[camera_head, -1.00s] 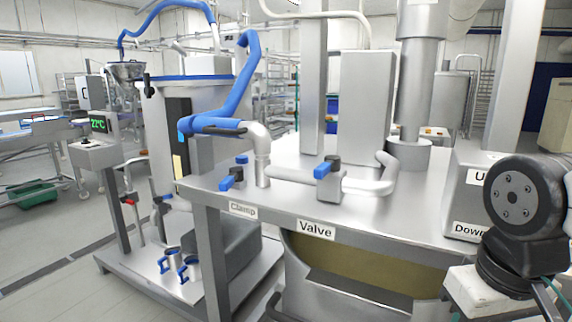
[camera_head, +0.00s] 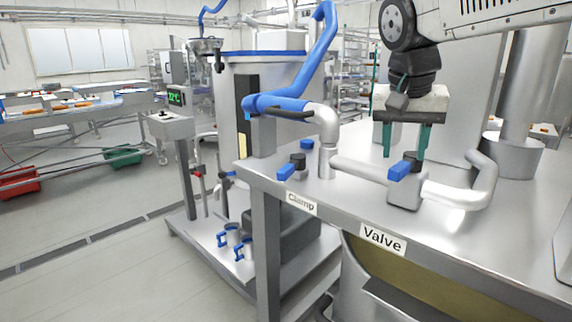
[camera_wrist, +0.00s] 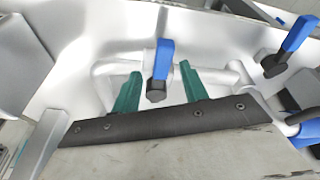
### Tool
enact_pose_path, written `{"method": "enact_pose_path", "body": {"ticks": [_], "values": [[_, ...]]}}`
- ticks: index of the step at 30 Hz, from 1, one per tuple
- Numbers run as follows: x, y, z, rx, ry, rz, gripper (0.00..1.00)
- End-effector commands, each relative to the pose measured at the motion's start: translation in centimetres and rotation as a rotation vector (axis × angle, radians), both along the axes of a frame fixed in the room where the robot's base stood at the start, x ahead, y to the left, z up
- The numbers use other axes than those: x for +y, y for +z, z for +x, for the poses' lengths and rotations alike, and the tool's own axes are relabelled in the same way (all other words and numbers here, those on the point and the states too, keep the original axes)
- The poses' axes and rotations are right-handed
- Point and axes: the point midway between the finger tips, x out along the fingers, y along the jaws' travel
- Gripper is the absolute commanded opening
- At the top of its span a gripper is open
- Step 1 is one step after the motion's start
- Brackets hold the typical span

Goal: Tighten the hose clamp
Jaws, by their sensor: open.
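The clamp handle (camera_head: 292,168), a blue lever on a dark knob, stands on the bench above the "Clamp" label, beside the pipe elbow. In the wrist view it is at the upper right (camera_wrist: 298,36). The blue hose (camera_head: 310,70) comes down to the metal elbow (camera_head: 326,120). The valve handle (camera_head: 404,168), also blue with a dark knob, sits on the pipe to the right. My gripper (camera_head: 404,154) is open, its green fingers pointing down above the valve. In the wrist view the valve handle (camera_wrist: 164,58) appears between the fingers. No contact is clear.
The metal pipe (camera_head: 358,170) runs along the bench top (camera_head: 505,225). A tall column (camera_head: 530,90) stands at the bench's right. A large tank with a blue rim (camera_head: 270,54) stands behind the elbow. The floor at left (camera_head: 110,275) is open.

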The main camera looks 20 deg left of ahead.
Motion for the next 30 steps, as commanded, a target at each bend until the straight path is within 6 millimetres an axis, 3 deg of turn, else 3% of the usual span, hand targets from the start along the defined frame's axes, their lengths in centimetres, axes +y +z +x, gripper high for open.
{"method": "enact_pose_path", "body": {"ticks": [1, 6, 9, 12, 17, 30], "values": [[3.9, -0.2, 1.2, -0.012, 0.010, 0.000, 0.44], [15.3, -1.0, 3.3, -0.068, 0.003, 0.021, 0.44], [20.3, -1.7, 3.4, -0.093, -0.002, 0.036, 0.44], [23.5, -2.2, 3.2, -0.110, -0.006, 0.047, 0.44], [25.5, -3.1, 3.2, -0.119, -0.012, 0.054, 0.44], [25.3, -8.9, 5.6, -0.119, -0.012, 0.054, 0.44]]}}
